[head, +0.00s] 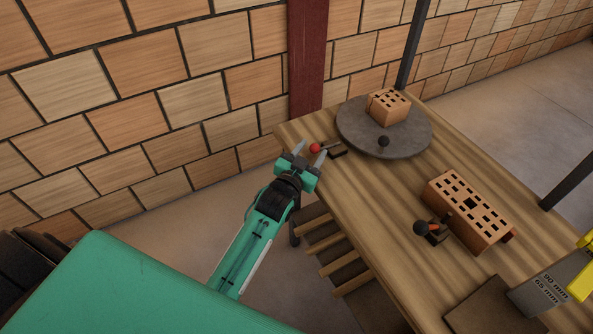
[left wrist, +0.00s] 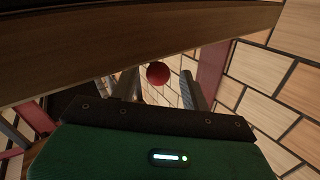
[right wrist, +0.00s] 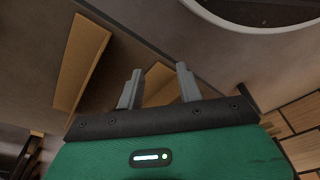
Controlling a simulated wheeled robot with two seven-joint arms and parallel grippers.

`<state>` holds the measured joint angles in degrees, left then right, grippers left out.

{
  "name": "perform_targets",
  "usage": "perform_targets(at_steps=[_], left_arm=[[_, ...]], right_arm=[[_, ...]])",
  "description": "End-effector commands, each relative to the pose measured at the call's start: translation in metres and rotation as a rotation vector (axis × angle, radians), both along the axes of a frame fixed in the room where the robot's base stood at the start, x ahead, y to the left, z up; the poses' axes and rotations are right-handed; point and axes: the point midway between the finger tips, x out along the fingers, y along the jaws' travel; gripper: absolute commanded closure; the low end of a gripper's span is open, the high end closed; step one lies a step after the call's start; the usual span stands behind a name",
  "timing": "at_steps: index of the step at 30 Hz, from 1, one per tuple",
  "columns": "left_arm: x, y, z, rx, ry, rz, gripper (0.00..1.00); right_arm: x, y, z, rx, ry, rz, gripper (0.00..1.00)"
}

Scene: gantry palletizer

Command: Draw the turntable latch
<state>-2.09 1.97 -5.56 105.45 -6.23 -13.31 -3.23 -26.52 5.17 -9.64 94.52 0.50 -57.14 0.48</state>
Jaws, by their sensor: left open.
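The turntable (head: 350,135) is a round grey disc at the far end of the wooden table, with a perforated brick (head: 390,107) and a black knob (head: 383,141) on it. The latch's red ball knob (head: 315,148) sits at the table's left edge, beside the disc, with its dark base (head: 338,154) on the tabletop. My left gripper (head: 309,152) is open, its fingers on either side of the knob. In the left wrist view the knob (left wrist: 158,74) shows between the spread fingers; contact cannot be told. My right gripper (right wrist: 160,72) is open and empty.
A larger perforated brick (head: 470,208) and a black-knobbed clamp (head: 432,231) are nearer on the table (head: 390,200). A grey plate marked 90 mm and 65 mm (head: 548,287) is at the front right. Dark posts and a brick wall (head: 150,110) stand around.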

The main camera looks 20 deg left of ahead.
Motion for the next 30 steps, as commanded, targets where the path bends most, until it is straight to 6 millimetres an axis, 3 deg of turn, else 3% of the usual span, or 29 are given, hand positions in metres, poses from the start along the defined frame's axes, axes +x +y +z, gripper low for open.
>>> perform_targets(at_steps=[16, 21, 30], left_arm=[[-0.099, 0.008, -0.001, 0.0, 0.002, 0.001, 0.53], [-0.116, 0.009, -0.001, 0.001, 0.002, 0.001, 0.53], [-0.122, 0.01, 0.0, 0.001, 0.002, 0.001, 0.53]], right_arm=[[0.002, 0.001, 0.005, 0.001, 0.001, -0.001, 0.64], [0.004, 0.002, 0.01, 0.003, -0.006, -0.001, 0.64], [0.001, 0.002, 0.01, 0.002, 0.002, -0.001, 0.64]])
